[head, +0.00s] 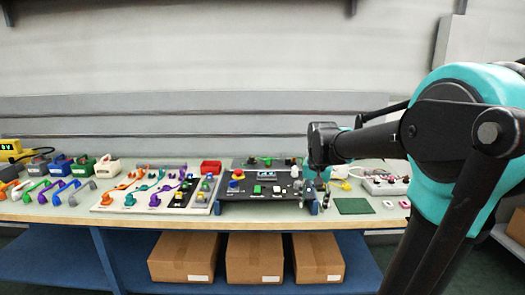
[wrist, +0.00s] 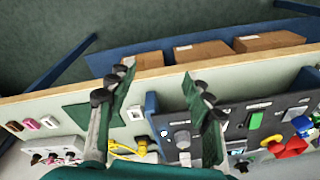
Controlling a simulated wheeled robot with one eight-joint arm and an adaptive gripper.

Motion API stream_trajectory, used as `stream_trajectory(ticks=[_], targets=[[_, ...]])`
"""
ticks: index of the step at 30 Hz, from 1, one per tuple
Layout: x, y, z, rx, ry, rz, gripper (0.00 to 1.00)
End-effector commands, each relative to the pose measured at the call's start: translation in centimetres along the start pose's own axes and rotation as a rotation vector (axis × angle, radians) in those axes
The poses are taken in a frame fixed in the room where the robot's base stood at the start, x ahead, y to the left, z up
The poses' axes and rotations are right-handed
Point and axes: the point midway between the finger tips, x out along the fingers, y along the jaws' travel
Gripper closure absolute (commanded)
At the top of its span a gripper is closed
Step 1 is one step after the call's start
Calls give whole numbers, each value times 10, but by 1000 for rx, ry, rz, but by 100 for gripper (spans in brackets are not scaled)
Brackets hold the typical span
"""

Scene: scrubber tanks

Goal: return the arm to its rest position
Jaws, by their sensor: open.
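My arm (head: 370,139) reaches from the right side of the head view leftward over the bench, with teal and black links. My gripper, at its far end, is small and partly hidden there, above the right end of the black control panel (head: 262,207). In the wrist view my gripper (wrist: 160,85) is open, its two green-padded fingers spread apart with nothing held between them. The panel (wrist: 170,125) shows behind and beside the right finger. The fingers seem apart from the panel, though the exact gap cannot be told.
Cardboard boxes (head: 183,257) stand on the blue shelf below. The space above the bench's left is clear.

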Motion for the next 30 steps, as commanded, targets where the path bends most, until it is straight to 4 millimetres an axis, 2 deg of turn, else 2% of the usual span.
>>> stream_trajectory(ticks=[5,9,12,15,19,30], targets=[[52,32,49,-126,74,-27,49],[99,63,102,-257,153,-42,49],[121,79,131,-328,198,-45,49],[135,89,149,-372,226,-44,49],[141,94,158,-397,240,-43,49],[141,94,158,-397,240,-43,49]])
